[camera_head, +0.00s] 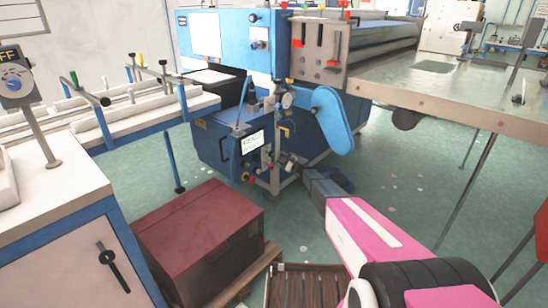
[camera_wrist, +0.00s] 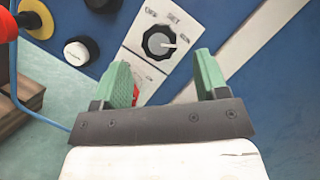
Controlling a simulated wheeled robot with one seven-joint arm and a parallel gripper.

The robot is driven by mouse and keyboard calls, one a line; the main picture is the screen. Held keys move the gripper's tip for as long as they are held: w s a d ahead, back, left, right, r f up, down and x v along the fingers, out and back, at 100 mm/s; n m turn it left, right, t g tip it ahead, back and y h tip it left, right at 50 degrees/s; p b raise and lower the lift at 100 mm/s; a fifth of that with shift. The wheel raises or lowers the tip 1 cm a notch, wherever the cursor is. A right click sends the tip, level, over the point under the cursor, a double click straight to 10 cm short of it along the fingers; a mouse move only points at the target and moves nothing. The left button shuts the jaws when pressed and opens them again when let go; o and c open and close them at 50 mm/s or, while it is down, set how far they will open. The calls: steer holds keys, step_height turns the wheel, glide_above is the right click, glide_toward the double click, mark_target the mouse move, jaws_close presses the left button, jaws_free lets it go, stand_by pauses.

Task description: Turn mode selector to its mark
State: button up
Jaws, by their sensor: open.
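The mode selector (camera_wrist: 158,42) is a round dark knob with a light pointer line, on a light label plate (camera_wrist: 140,38) in the wrist view. The plate reads "OFF" and "SET" above the knob. The pointer line points to the right in the picture. My gripper (camera_wrist: 162,60) is open, with its two green fingers apart below the knob and nothing between them. The knob lies just beyond the gap between the fingertips. In the head view my gripper (camera_head: 291,162) is small at the front of the blue machine (camera_head: 215,150); the selector cannot be made out there.
A red part (camera_wrist: 135,95) shows beside the left finger. A dark red box (camera_head: 195,225) and a wooden pallet (camera_head: 305,285) stand on the floor. A worktable (camera_head: 470,85) is at right.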

steer(key=v, duration=0.5)
steer(key=shift+s+d+f, duration=0.1)
steer(key=shift+s+d, duration=0.05)
steer(key=shift+d, duration=0.15)
steer(key=s+d+r+n+g+h, duration=0.2)
steer(key=s+n+g+h, duration=0.2)
steer(key=s, duration=0.9)
steer(key=s+d+r+n+g+h, duration=0.1)
steer(key=s+r+n+g+h, duration=0.2)
steer(key=s, duration=1.1)
steer(key=s+d+r+n+h, duration=0.2)
steer(key=s+d+h, duration=0.4)
steer(key=s, duration=0.5)
steer(key=s+d+r+n+g+h, duration=0.1)
steer(key=s+d+r+n+h, duration=0.2)
steer(key=s+d+h, duration=0.3)
steer(key=s+d+n, duration=0.1)
steer(key=s+d, duration=0.3)
steer(key=s, duration=0.1)
steer(key=shift+r+h, duration=0.2)
steer(key=shift+h, duration=0.1)
